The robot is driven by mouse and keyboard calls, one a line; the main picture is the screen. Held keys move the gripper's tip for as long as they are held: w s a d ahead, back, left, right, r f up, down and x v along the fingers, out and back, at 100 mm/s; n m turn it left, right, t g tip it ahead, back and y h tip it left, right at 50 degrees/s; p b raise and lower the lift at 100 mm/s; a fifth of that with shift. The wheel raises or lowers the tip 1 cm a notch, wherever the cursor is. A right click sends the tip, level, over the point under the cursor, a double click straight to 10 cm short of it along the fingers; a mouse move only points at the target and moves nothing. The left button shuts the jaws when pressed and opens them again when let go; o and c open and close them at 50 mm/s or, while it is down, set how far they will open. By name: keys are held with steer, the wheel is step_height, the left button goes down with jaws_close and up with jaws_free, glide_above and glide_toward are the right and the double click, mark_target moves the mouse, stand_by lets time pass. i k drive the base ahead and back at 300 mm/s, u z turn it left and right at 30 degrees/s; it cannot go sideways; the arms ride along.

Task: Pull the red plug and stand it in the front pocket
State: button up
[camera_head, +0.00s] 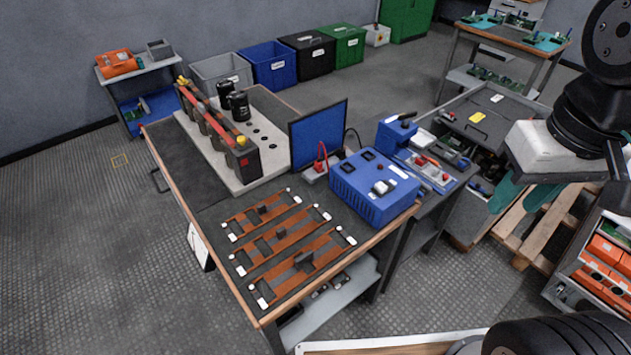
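A red plug (321,163) with a looped red lead stands upright in a pale socket strip on the table, between the upright blue panel and the blue box. It is small here, and its lower end is hidden in the strip. I cannot clearly make out a front pocket; three flat orange-brown frames (283,235) with dark blocks lie at the table's front. My gripper (520,202) hangs at the right, far from the plug, beyond the table's right side. Its two teal fingers are apart, with nothing seen between them.
A blue box (374,187) with switches stands right of the plug. The blue panel (318,132) rises behind it. Black cylinders (239,106) and a red-topped rack stand on a pale board at the back left. A wooden pallet (540,228) lies below my gripper.

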mark_target(318, 164)
steer(key=z, duration=0.05)
steer(key=k, duration=0.15)
steer(key=z, duration=1.7)
steer(key=i, duration=1.2)
steer(key=u, duration=2.9)
steer(key=i, duration=0.5)
steer(key=u, duration=0.05)
